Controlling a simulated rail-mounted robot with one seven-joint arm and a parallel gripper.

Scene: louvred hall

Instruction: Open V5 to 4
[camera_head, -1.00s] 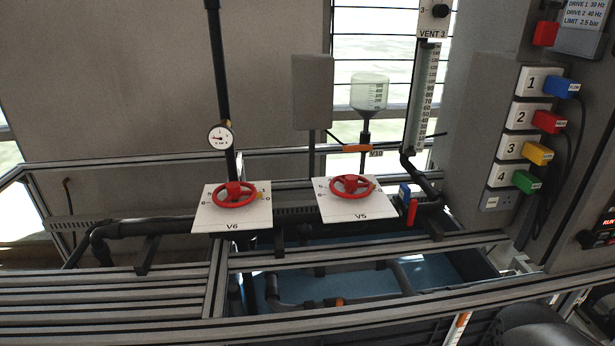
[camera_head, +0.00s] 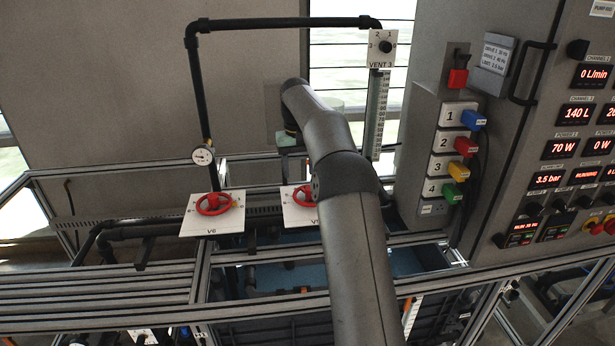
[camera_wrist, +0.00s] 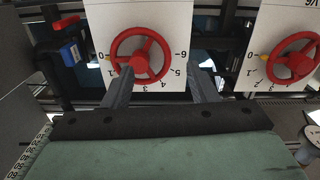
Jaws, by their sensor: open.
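V5 is a red handwheel (camera_head: 303,197) on a white plate. In the head view my arm hides its right part. In the wrist view the V5 wheel (camera_wrist: 150,42) faces me whole, on a plate (camera_wrist: 180,20) with a scale from 0 at left, round the bottom, to 6 at right. A small yellow mark appears by the 0. My gripper (camera_wrist: 160,69) is open and empty.
The V6 wheel (camera_head: 213,204) is on its own plate, left of V5 in the head view and at right in the wrist view (camera_wrist: 292,58). A blue and red handle (camera_wrist: 70,50) sits beside V5. A pressure gauge (camera_head: 203,156) and a control cabinet (camera_head: 535,130) stand nearby.

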